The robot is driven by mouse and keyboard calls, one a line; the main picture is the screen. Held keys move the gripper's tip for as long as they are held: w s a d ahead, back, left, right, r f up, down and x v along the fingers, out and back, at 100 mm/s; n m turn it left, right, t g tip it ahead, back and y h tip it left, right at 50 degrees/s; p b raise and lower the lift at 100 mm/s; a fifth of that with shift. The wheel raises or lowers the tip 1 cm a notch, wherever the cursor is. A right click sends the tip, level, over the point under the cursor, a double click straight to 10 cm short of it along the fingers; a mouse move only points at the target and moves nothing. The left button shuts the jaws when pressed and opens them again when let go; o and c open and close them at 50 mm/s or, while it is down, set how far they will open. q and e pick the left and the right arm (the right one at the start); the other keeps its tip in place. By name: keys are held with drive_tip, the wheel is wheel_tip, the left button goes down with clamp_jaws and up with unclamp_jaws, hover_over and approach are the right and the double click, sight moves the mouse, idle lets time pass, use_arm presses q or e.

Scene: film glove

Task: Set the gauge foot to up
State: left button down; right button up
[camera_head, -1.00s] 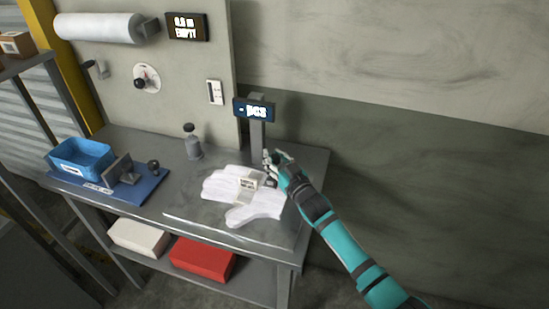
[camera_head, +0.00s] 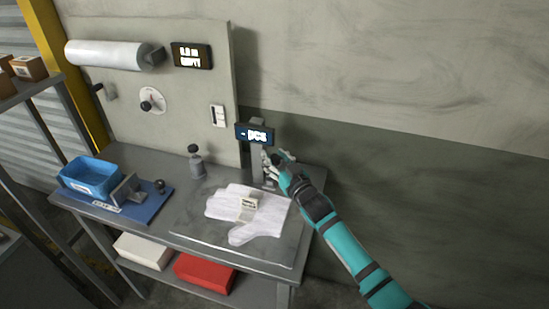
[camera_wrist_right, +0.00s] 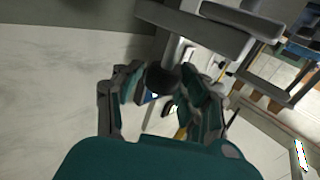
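The gauge is a grey post (camera_head: 258,165) with a dark display (camera_head: 254,134) reading "- pcs", at the back right of the bench. White gloves (camera_head: 262,217) with a small paper band lie on the plate in front of it. My right gripper (camera_head: 271,163) is at the post, on its right side, and covers part of it. In the right wrist view its fingers (camera_wrist_right: 163,92) are spread on either side of a dark round knob (camera_wrist_right: 162,79) by the gauge; contact is not clear. The gauge foot cannot be made out clearly. My left gripper is out of view.
On the bench stand a grey bottle (camera_head: 196,164), a blue bin (camera_head: 91,177) and a stamp (camera_head: 128,188) on a blue mat. The back panel (camera_head: 210,90) carries a film roll, a dial and a second display. A wall stands behind and to the right.

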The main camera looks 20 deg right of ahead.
drive_tip(key=shift+o, duration=1)
drive_tip(key=shift+s, duration=0.1)
drive_tip(key=shift+f, duration=0.1)
drive_tip(key=s+d, duration=0.2)
drive_tip(key=s, duration=0.9)
drive_tip(key=shift+s+d, duration=0.15)
drive_tip(key=shift+s, duration=0.15)
